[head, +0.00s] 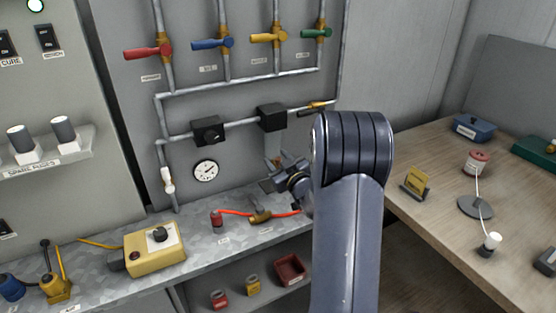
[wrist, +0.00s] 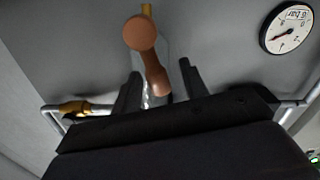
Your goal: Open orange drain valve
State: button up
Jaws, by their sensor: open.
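The orange drain valve handle (wrist: 147,52) shows large in the wrist view, with a round knob end and a short stem on a pale pipe. My gripper (wrist: 159,70) is open, with one black finger on either side of the handle's lower part in that view. I cannot tell whether the handle lies fully between the fingers in depth; no contact is visible. In the head view my gripper (head: 278,172) is by the wall panel, right of the pressure gauge (head: 206,171). The valve (head: 272,160) is mostly hidden there behind the gripper.
Red, blue, yellow and green valves (head: 316,33) line the pipes above. Below, the grey bench (head: 200,240) holds a red hose (head: 236,212) and a yellow box (head: 155,249). A wooden table (head: 440,190) stands right.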

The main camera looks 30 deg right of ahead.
jog(key=shift+c, duration=0.5)
grip_shut()
jog(key=shift+d+m+b, duration=0.25)
jog(key=shift+m+b, duration=0.15)
jog(key=shift+b, duration=0.1)
jog(key=shift+d+r+m, duration=0.1)
jog(key=shift+d+m, duration=0.35)
jog(key=shift+m, duration=0.75)
jog(key=shift+o, duration=0.5)
grip_release()
jog(key=shift+b, duration=0.3)
jog(key=s+b, duration=0.1)
jog(key=s, duration=1)
jog(key=shift+d+b, duration=0.2)
jog(key=shift+b, duration=0.15)
jog(key=shift+w, duration=0.15)
